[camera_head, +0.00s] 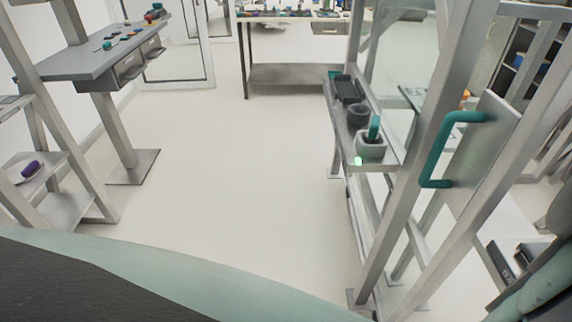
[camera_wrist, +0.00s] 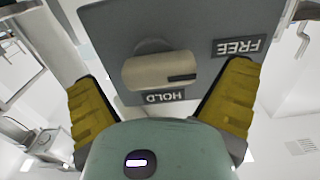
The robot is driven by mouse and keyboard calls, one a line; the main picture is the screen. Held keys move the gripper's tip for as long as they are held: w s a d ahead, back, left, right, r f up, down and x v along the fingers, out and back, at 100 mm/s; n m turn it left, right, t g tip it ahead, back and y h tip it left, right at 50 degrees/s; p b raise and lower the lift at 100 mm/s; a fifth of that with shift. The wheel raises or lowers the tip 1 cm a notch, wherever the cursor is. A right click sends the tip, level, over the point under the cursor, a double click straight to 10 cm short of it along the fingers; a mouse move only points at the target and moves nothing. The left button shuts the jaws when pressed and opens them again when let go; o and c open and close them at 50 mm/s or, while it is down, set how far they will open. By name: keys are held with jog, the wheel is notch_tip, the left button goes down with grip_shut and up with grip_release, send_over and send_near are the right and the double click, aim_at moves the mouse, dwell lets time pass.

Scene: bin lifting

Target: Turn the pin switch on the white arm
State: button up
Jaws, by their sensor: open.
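In the wrist view, the pin switch is a rounded beige knob (camera_wrist: 160,70) on a grey plate (camera_wrist: 115,20). It lies crosswise, with a dark mark at its right end. The white arm cannot be made out for certain. The head view shows neither the switch nor my gripper.
In the head view, a narrow shelf with grey containers (camera_head: 370,145) stands right of centre. A teal handle (camera_head: 435,150) is on a panel between metal posts at right. A grey bench (camera_head: 95,60) stands at left. The middle floor (camera_head: 240,140) is clear.

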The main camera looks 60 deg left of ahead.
jog(key=shift+w+d, duration=0.1)
jog(key=shift+w, duration=0.25)
jog(key=c, duration=1.2)
